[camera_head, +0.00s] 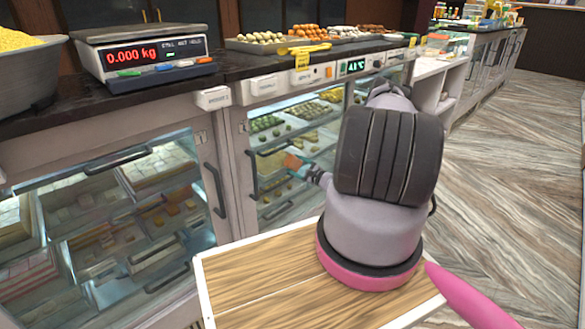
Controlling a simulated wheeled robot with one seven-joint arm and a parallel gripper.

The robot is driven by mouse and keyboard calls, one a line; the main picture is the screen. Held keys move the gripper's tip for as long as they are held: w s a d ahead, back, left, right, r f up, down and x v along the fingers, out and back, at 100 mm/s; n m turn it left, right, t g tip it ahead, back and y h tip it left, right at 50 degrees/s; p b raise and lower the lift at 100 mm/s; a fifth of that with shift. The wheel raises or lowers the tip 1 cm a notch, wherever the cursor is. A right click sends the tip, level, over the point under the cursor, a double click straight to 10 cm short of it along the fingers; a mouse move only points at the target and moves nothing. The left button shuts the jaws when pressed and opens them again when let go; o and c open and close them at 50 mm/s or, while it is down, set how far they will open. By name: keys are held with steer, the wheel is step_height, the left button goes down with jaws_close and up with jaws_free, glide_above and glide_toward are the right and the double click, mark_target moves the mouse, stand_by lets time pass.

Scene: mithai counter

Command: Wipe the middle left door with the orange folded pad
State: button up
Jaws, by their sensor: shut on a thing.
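The orange folded pad (292,161) is small in the view, in front of the glass of the door (286,191) in the middle of the counter. My gripper (299,166) is shut on the pad, with my arm reaching in from the right. The pad is at or very near the glass; I cannot tell whether it touches. This door has a dark vertical handle (251,176) on its left edge, left of the pad. My arm hides the right part of the door.
A larger glass door (110,215) with a dark handle (216,190) is at the left. On the counter top stand a scale (145,55) reading 0.000 kg, a bowl of yellow food (25,65) and trays of sweets (300,38). The wooden floor (500,150) at right is clear.

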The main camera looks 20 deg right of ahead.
steer(key=shift+w+d, duration=0.2)
steer(key=shift+d, duration=0.5)
steer(key=shift+w, duration=0.1)
steer(key=shift+a, duration=0.1)
steer(key=shift+s+a, duration=0.25)
steer(key=shift+a, duration=0.75)
steer(key=shift+s+a, duration=0.25)
steer(key=shift+a, duration=0.75)
steer(key=shift+r, duration=0.1)
steer(key=shift+v, duration=3.05)
steer(key=shift+s+d, duration=0.1)
steer(key=shift+d, duration=0.05)
steer(key=shift+v, duration=1.4)
